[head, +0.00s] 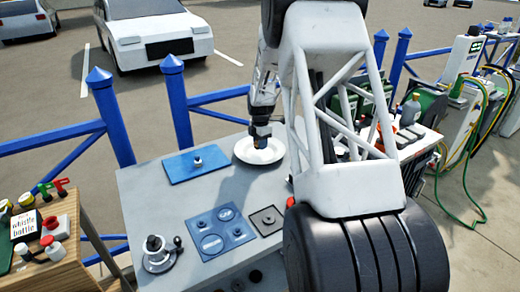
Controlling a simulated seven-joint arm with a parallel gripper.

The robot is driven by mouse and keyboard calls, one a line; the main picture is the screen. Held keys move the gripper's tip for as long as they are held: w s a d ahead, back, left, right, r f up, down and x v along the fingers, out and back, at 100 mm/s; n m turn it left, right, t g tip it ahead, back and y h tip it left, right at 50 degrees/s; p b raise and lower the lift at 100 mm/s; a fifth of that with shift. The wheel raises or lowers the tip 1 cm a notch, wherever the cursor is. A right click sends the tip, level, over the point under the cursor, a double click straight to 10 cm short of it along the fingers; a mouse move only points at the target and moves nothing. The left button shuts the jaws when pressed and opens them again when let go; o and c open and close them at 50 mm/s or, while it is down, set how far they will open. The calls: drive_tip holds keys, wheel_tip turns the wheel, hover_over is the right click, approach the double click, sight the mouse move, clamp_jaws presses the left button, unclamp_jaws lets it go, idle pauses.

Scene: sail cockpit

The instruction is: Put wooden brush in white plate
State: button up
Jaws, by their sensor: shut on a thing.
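The white plate (245,153) lies on the grey table, near its far edge. My gripper (261,137) points down over the plate, in front of its middle in this view. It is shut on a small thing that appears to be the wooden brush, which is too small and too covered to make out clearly. I cannot tell whether the held thing touches the plate. No other wooden brush shows on the table.
A blue mat (180,167) with a small white item lies left of the plate. A blue panel (222,238) and a small grey square plate (268,222) lie nearer. A metal winch-like fitting (158,254) stands at the front left. My arm hides the table's right side.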

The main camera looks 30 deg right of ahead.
sight(260, 154)
drive_tip(key=shift+w+d+f, duration=0.15)
drive_tip(key=shift+w+f, duration=0.05)
drive_tip(key=shift+w, duration=0.2)
drive_tip(key=shift+f, duration=1.6)
drive_tip(key=shift+f, duration=0.1)
drive_tip(key=o, duration=0.9)
wheel_tip(260, 154, up, 12)
drive_tip(key=shift+r, duration=0.15)
drive_tip(key=shift+s, duration=0.1)
